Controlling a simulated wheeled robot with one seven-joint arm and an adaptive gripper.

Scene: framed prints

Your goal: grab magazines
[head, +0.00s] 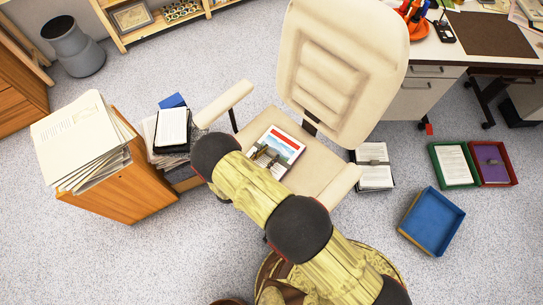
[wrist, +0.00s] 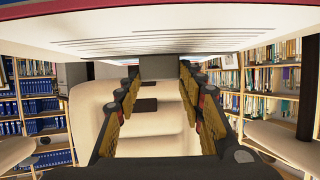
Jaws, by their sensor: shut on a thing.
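The magazines (head: 280,150) show in the head view over the cream chair's seat, with a red band and a landscape picture on the top cover. In the wrist view the stack's pale page edges and underside (wrist: 160,30) fill the top of the picture. My gripper (wrist: 160,78) has a finger on each side, reaching forward to the stack, and is shut on the magazines. In the head view my arm hides most of the gripper. I cannot tell whether the stack touches the seat.
The cream office chair (head: 345,65) has armrests on both sides of the seat. A wooden cabinet (head: 125,185) with papers stands left. A blue tray (head: 432,222), a green tray (head: 438,150) and a red tray (head: 512,172) lie on the floor at right. The desk (head: 435,52) is behind.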

